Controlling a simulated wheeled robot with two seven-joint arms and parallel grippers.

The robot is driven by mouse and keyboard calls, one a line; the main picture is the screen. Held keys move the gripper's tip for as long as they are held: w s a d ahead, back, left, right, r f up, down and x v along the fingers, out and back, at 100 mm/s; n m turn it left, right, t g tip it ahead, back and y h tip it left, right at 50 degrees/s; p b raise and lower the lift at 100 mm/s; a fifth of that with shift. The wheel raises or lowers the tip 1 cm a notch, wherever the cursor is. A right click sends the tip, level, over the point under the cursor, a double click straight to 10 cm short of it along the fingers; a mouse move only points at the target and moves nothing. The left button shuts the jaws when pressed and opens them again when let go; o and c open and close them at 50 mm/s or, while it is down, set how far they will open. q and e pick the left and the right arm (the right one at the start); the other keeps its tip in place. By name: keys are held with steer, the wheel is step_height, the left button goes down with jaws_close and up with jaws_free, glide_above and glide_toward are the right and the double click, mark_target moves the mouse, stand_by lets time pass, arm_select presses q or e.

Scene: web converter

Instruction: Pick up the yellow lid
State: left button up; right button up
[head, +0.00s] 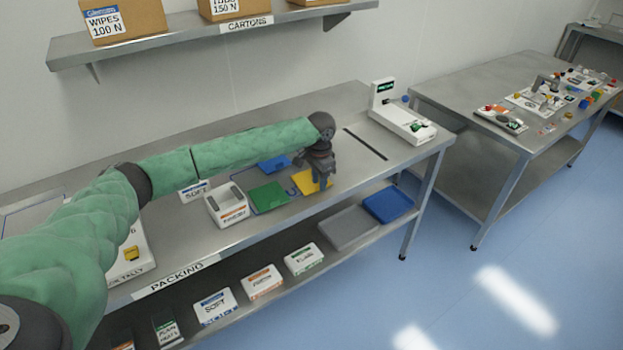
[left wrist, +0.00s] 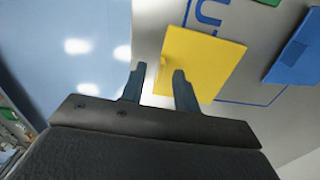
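The yellow lid (head: 302,182) is a flat square plate lying on the steel packing bench near its front edge. It also shows in the left wrist view (left wrist: 212,62), with a small raised tab on its edge side. My left gripper (head: 321,184) points down over the lid and hides its right part. In the left wrist view my left gripper (left wrist: 157,72) is open, with nothing between its fingers; the tab appears just ahead of the gap. I cannot tell how high the fingertips are. My right gripper is not in view.
A green lid (head: 268,197) and a blue lid (head: 273,164) lie nearby. A white box (head: 228,206) stands left of them. A white device (head: 402,122) stands at the bench's right end. The lower shelf holds blue (head: 388,204) and grey (head: 347,228) trays.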

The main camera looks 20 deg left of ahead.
arm_select(q)
steer(key=shift+w+f, duration=0.1)
steer(key=shift+f, duration=0.4)
steer(key=shift+r, duration=0.1)
steer(key=shift+c, duration=0.6)
jaws_close()
steer(key=shift+r, duration=0.1)
